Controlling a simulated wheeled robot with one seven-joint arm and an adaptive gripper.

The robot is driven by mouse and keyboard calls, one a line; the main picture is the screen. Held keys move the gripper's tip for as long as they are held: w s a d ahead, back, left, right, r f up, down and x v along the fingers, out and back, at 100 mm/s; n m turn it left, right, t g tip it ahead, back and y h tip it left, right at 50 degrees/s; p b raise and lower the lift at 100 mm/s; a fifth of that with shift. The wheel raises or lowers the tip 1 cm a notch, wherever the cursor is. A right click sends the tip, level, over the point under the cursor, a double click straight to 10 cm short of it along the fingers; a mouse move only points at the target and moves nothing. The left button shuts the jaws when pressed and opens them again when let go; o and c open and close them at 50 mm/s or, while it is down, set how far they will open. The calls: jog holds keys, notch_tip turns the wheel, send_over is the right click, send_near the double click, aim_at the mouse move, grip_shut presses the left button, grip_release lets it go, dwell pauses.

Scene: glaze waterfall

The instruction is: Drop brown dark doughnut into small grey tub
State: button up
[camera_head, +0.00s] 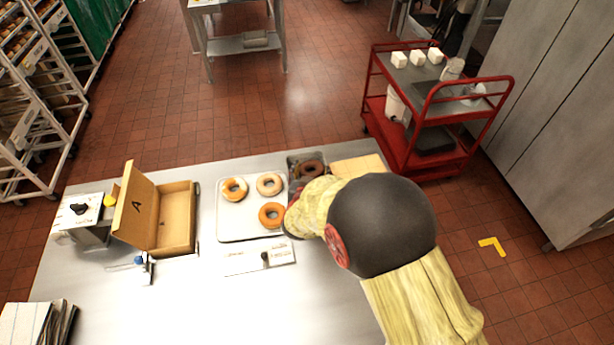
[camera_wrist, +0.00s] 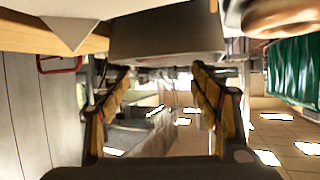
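The dark brown doughnut (camera_head: 312,168) shows in the head view at the small grey tub (camera_head: 293,159), within its rim as far as I can see; my arm covers part of both. In the wrist view a grey wall, apparently the tub (camera_wrist: 165,38), is just beyond my fingers, and the dark doughnut does not show. My gripper (camera_wrist: 163,95) is open, its two yellow-padded fingers wide apart with nothing between them. In the head view my arm hides the gripper, close to the tub's near side.
A light tray (camera_head: 237,219) left of the tub holds an iced doughnut (camera_head: 235,189), a pale doughnut (camera_head: 269,184) and an orange-brown doughnut (camera_head: 271,215). A wooden board (camera_head: 357,166) lies right of the tub. An open cardboard box (camera_head: 176,220) stands farther left. The table front is mostly bare.

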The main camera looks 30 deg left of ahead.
jog(key=o, duration=0.4)
jog(key=v, duration=1.2)
jog(key=shift+w, duration=0.1)
